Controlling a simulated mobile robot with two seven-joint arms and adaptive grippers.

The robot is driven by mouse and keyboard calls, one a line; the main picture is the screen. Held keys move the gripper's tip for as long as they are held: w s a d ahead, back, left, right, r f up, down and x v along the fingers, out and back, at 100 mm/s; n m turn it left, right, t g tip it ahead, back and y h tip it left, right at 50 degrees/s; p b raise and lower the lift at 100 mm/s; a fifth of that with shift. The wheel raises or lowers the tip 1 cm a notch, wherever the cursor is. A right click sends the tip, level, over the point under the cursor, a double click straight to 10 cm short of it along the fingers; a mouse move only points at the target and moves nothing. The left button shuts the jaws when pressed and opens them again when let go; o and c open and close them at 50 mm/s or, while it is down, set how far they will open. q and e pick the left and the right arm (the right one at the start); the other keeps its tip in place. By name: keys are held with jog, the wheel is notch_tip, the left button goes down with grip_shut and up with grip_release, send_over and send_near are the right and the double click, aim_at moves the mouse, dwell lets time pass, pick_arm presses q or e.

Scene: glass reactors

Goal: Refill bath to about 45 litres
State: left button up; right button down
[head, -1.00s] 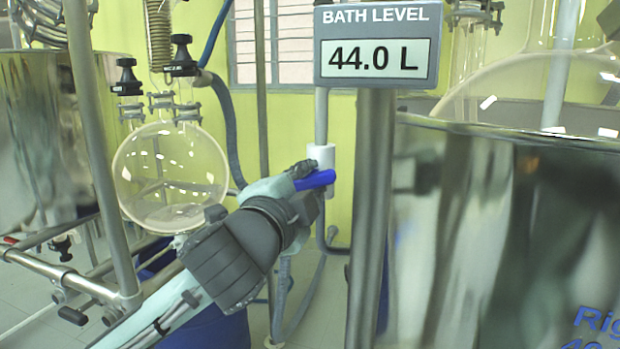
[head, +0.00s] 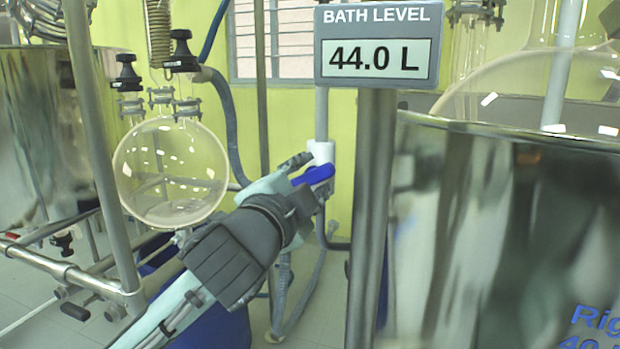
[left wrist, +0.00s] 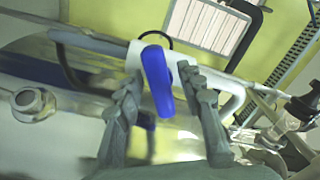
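The display labelled BATH LEVEL (head: 377,48) reads 44.0 L in the head view. It is fixed to a metal post in front of the big shiny bath (head: 470,230) on the right. A blue valve handle (head: 314,175) sits on a white valve body (head: 320,152) on a vertical pipe by the yellow wall. My left gripper (head: 308,178) is at the handle. In the left wrist view the blue handle (left wrist: 157,80) lies between the two fingers of my left gripper (left wrist: 160,85), with a visible gap on each side. My right gripper is in no view.
A round glass flask (head: 170,172) with black-knobbed valves hangs left of my left arm. A metal frame (head: 100,170) and another shiny vessel (head: 40,130) stand further left. The display post (head: 370,220) rises close to the right of the handle. Hoses run down behind the gripper.

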pick_arm(q)
jog(key=v, duration=0.7)
jog(key=shift+s, duration=0.2)
dwell(7.1)
